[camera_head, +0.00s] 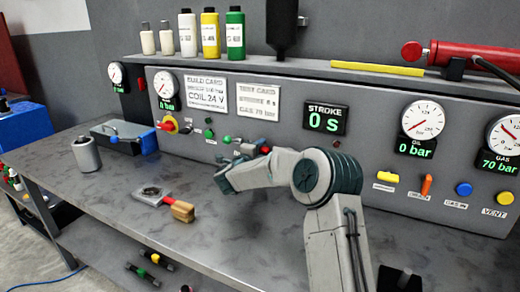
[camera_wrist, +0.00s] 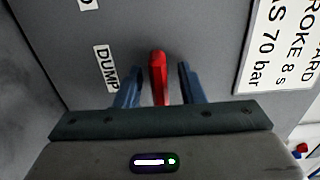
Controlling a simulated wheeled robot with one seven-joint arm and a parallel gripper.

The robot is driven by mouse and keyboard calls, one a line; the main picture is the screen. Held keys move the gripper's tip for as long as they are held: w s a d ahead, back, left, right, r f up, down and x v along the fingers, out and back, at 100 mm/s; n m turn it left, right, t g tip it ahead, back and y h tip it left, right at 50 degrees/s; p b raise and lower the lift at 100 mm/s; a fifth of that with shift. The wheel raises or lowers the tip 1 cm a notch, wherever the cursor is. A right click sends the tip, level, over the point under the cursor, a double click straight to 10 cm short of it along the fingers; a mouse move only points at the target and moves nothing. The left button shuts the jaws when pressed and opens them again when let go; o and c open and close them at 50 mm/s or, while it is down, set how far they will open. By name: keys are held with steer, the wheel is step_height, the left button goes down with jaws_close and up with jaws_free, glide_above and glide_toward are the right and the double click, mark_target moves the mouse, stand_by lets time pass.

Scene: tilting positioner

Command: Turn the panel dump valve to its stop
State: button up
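The dump valve's red lever (camera_wrist: 158,72) stands out from the grey panel in the wrist view, beside a white label reading DUMP (camera_wrist: 106,68). My gripper (camera_wrist: 160,88) is open, with one blue-grey finger on each side of the lever. A gap shows between the lever and each finger, so neither finger appears to touch it. The lever's near end lies close to the gripper's palm, and the valve body is hardly visible. In the head view my arm reaches over the bench to the panel (camera_head: 290,112), and the fingers are too small to make out clearly.
The bench (camera_head: 120,200) holds a grey cup (camera_head: 86,155), a toolbox (camera_head: 122,138) and a wooden-handled tool (camera_head: 180,209). Bottles (camera_head: 235,35) stand on the shelf above the panel.

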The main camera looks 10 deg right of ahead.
jaws_close()
steer(key=shift+n, duration=0.4)
steer(key=n, duration=0.3)
steer(key=shift+n, duration=0.4)
steer(key=n+p, duration=0.1)
steer(key=n, duration=0.3)
steer(key=shift+r+n+p, duration=0.15)
steer(key=shift+n+p, duration=0.15)
steer(key=shift+p, duration=0.1)
steer(key=n+p, duration=0.2)
steer(key=n, duration=0.2)
steer(key=n+p, duration=0.2)
steer(key=n, duration=0.2)
steer(key=shift+n, duration=0.3)
steer(key=shift+p, duration=0.3)
